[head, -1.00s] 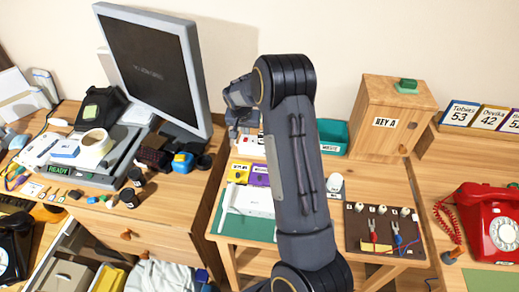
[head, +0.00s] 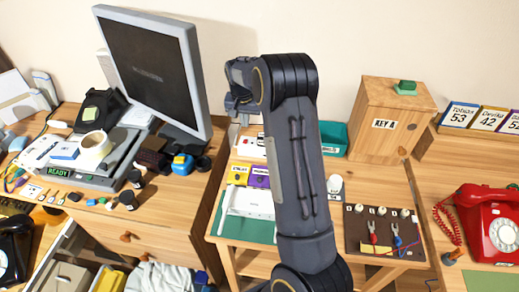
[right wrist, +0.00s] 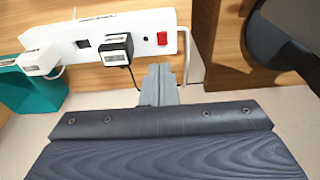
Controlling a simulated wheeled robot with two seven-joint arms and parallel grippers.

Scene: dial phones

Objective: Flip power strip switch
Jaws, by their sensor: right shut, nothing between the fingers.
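The white power strip (right wrist: 110,37) lies on the wooden desk in the right wrist view, with white and black plugs in it. Its red switch (right wrist: 162,38) is near the right end; I cannot tell which way it is tilted. In the head view the strip (head: 250,147) is mostly hidden behind my right arm. My right gripper (right wrist: 159,72) is shut and empty, its tips just short of the strip's edge near the switch in the picture; the height gap is unclear. In the head view the right gripper (head: 238,112) appears above the strip. My left gripper is not in view.
A teal bin (head: 334,136) stands beside the strip, with the wooden key box (head: 385,125) to its right. The monitor (head: 152,70) stands to the left. A black plug (right wrist: 116,48) with a cord sits close to the gripper.

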